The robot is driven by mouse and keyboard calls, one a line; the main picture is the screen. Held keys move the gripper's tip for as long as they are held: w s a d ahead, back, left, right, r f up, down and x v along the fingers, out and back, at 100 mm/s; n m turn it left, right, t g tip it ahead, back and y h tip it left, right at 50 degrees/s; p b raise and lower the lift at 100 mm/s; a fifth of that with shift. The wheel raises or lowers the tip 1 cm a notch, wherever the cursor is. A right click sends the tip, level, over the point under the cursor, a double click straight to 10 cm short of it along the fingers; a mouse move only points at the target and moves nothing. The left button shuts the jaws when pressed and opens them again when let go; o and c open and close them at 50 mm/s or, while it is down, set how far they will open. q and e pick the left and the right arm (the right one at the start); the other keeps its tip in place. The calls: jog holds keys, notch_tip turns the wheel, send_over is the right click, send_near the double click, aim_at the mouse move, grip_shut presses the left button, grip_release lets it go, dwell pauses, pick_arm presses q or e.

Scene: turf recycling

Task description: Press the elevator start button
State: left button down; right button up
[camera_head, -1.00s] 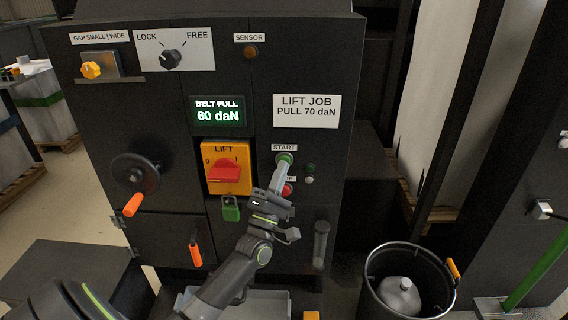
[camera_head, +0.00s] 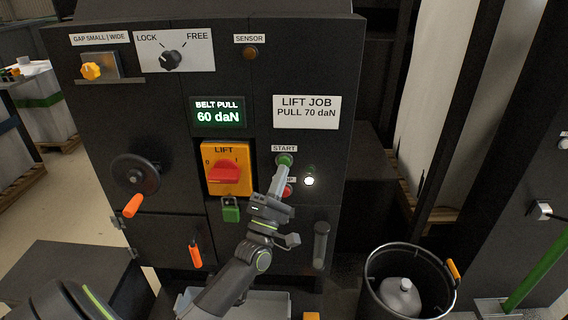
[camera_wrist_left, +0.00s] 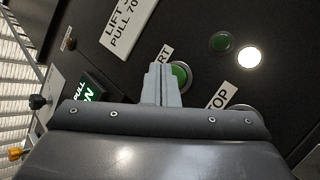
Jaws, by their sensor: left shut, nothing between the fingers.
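The green start button (camera_head: 284,159) sits under the START label on the black control cabinet; it also shows in the left wrist view (camera_wrist_left: 181,75), partly hidden by my fingers. My left gripper (camera_head: 281,174) is shut and empty. Its fingertips point at the panel just below the start button in the head view; I cannot tell whether they touch it. The red stop button (camera_head: 287,191) is partly hidden behind the gripper. A lamp (camera_head: 309,181) right of the buttons glows white, and it also glows in the left wrist view (camera_wrist_left: 249,57). My right gripper is out of view.
The orange lift switch (camera_head: 226,169) with a red handle and a green padlock (camera_head: 231,209) are left of the gripper. The belt pull display (camera_head: 218,112) reads 60 daN; the lift job sign (camera_head: 306,112) reads PULL 70 daN. A black bin (camera_head: 372,268) stands lower right.

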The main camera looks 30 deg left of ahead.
pick_arm(q)
jog(key=shift+s, duration=0.1)
jog(key=s+d, duration=0.1)
jog(key=s, duration=0.1)
jog(key=s+d, duration=0.1)
jog(key=s, duration=0.1)
jog(key=shift+s+d, duration=0.1)
jog(key=shift+d, duration=0.25)
dwell(0.9)
